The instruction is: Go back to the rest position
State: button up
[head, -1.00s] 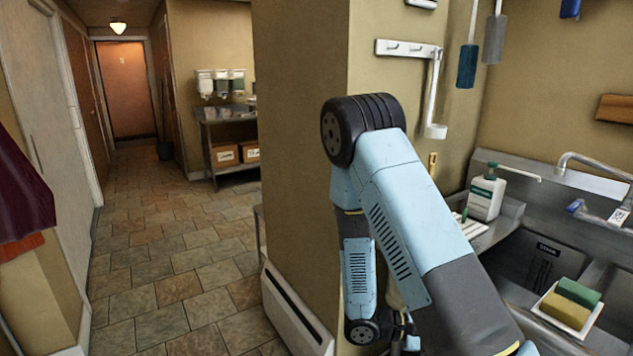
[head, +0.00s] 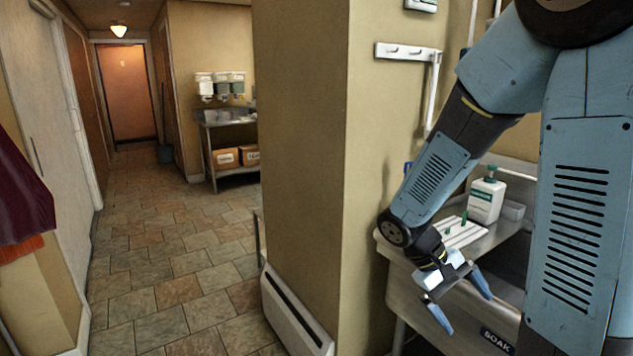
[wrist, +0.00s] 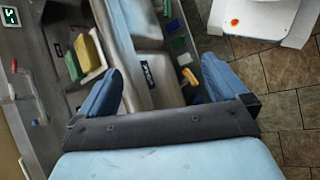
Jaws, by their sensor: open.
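My gripper (head: 460,305) hangs in front of the steel sink counter in the head view, its two blue fingers spread apart with nothing between them. In the wrist view the gripper (wrist: 160,90) is also open and empty, above the sink's front edge. My arm covers much of the right side of the head view, hiding most of the sink.
A steel sink (head: 440,300) with a "SOAK" label stands at the right; a soap bottle (head: 486,200) is on its drainboard. Yellow and green sponges (wrist: 85,55) show in the wrist view. A wall corner (head: 305,150) stands left of my arm. The tiled corridor (head: 170,250) is clear.

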jog(key=s+a+r+m+t+y, duration=0.1)
jog(key=s+a+r+t+y, duration=0.1)
jog(key=r, duration=0.7)
jog(key=s+a+r+m+t+y, duration=0.1)
jog(key=s+a+r+t+y, duration=0.2)
jog(key=r+t, duration=0.4)
notch_tip(320, 180, up, 2)
jog(key=shift+s+r+m+y, duration=0.1)
jog(key=shift+s+m+y, duration=0.3)
jog(key=shift+s+y, duration=0.6)
jog(key=shift+w, duration=0.1)
